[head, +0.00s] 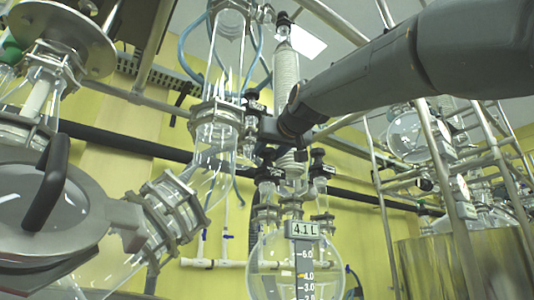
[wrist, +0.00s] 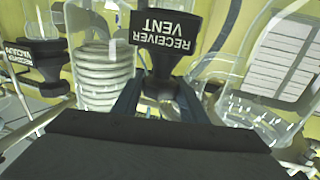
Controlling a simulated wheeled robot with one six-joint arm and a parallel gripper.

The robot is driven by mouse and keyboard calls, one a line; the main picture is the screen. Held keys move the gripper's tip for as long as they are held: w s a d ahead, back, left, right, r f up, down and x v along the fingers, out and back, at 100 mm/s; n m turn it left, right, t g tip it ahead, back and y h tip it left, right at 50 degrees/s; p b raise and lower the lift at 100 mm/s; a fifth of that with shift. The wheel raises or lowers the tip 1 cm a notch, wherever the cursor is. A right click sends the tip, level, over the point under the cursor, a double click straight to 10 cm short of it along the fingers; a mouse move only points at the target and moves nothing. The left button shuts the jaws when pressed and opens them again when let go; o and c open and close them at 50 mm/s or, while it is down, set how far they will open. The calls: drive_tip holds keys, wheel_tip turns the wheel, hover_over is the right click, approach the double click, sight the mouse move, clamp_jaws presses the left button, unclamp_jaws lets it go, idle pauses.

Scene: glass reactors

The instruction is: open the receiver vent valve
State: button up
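The receiver vent valve shows in the wrist view as a black knob (wrist: 166,36) with an upside-down white label reading "RECEIVER VENT". It narrows downward toward clear glass. My gripper (wrist: 161,98) has its two dark fingers apart, one to each side below the label. The knob's lower end is between or just beyond the fingertips; I cannot tell whether they touch it. In the head view my gripper (head: 266,138) is among the glassware above the round receiver flask (head: 268,265). I cannot single out the vent knob there.
A second black knob labelled "RECEIVER VACUUM" (wrist: 36,54) stands left in the wrist view, near a coiled glass condenser (wrist: 103,75). The flask carries a 4.1 L level display (head: 304,229). Glass columns (head: 219,125) and steel rails crowd my arm.

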drive_tip(key=shift+w+d+f+n+y+b, duration=0.15)
drive_tip(key=shift+n+y+b, duration=0.25)
drive_tip(key=shift+b, duration=0.5)
drive_tip(key=n+g+y+b, duration=0.2)
drive_tip(key=y+b, duration=0.1)
drive_tip(key=b, duration=0.1)
drive_tip(key=shift+n+g+y, duration=0.3)
drive_tip(key=shift+n+y, duration=0.1)
drive_tip(key=n+g+y, duration=0.2)
drive_tip(key=n+g+y+p, duration=0.1)
drive_tip(key=g+y, duration=0.1)
drive_tip(key=shift+r, duration=0.25)
drive_tip(key=shift+s+n+g+y+p, duration=0.2)
drive_tip(key=shift+n+g+y+p, duration=0.35)
drive_tip(key=shift+n+g, duration=0.4)
drive_tip(key=o, duration=0.9)
drive_tip(key=shift+c, duration=0.2)
drive_tip(key=shift+f, duration=0.1)
drive_tip(key=shift+a+m+t, duration=0.2)
drive_tip(key=shift+m+t, duration=0.05)
